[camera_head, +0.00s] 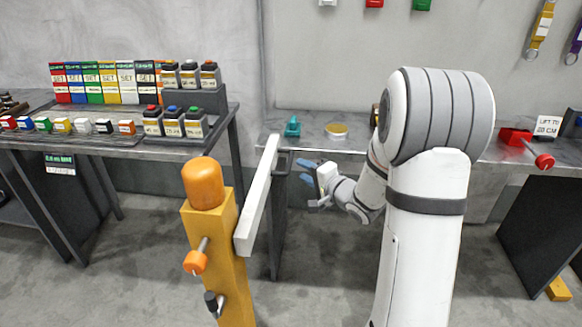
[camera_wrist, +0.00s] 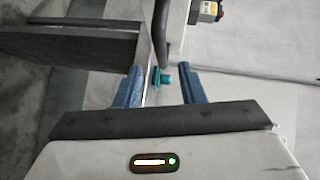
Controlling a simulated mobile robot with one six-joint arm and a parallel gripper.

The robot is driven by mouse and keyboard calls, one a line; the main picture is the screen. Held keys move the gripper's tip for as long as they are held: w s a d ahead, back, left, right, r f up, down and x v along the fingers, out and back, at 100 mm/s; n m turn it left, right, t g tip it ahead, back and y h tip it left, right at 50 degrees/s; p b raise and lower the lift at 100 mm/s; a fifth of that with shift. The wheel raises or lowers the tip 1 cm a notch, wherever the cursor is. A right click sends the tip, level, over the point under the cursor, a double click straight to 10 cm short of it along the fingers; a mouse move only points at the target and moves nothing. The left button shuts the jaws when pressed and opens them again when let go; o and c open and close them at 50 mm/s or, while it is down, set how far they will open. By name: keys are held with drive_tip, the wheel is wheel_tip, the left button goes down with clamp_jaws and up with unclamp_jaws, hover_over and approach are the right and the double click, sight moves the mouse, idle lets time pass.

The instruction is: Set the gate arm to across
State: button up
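The gate arm (camera_head: 259,195) is a long white bar on an orange post (camera_head: 231,262) with a rounded orange top. It points away from me, its far end close to the back table's front edge. A dark, bent handle-like piece (camera_head: 284,165) shows beside its far end. My gripper (camera_head: 307,171) is just right of that end, blue fingers pointing left. In the wrist view my gripper (camera_wrist: 161,88) is open, with a clear gap between the fingers. A dark rod (camera_wrist: 163,35) shows just beyond the fingertips. I cannot tell whether anything touches.
An orange knob (camera_head: 195,262) and a black knob (camera_head: 213,303) stick out of the post. The back table holds a teal object (camera_head: 292,127) and a yellow dish (camera_head: 336,130). A left table (camera_head: 100,142) carries boxes and buttons. Grey floor around the post is clear.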

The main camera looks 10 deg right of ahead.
sight(289, 160)
drive_tip(key=x, duration=0.7)
drive_tip(key=shift+w+a, duration=0.25)
drive_tip(key=shift+c, duration=0.5)
clamp_jaws()
